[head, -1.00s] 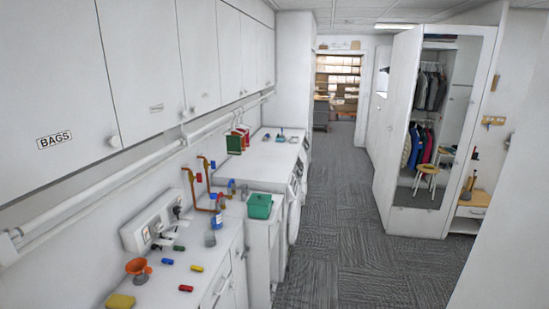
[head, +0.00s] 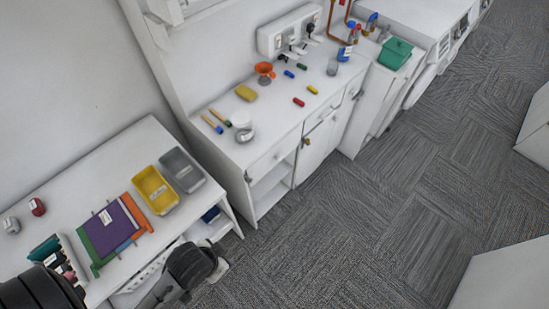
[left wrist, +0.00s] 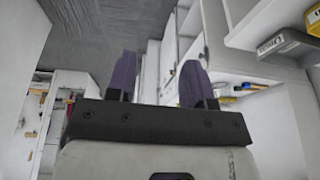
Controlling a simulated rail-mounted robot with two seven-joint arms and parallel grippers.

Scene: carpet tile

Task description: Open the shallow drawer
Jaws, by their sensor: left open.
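A white counter unit stands in the middle of the head view. Its shallow drawer front (head: 272,157) lies just under the worktop, above an open compartment, and looks shut. A second narrow front (head: 353,90) lies farther right under the same worktop; I cannot tell which one is the named drawer. My left gripper (left wrist: 158,75) is open and empty in the left wrist view, its two dark purple fingers apart and touching nothing. White cabinet fronts (left wrist: 187,45) show beyond the fingers. In the head view my left gripper is not clearly visible. My right gripper is not in view.
A low white table (head: 190,204) at left holds a yellow tray (head: 154,190), a grey tray (head: 182,170) and folders (head: 112,228). Small items lie on the worktop. Carpet (head: 380,220) to the right is free.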

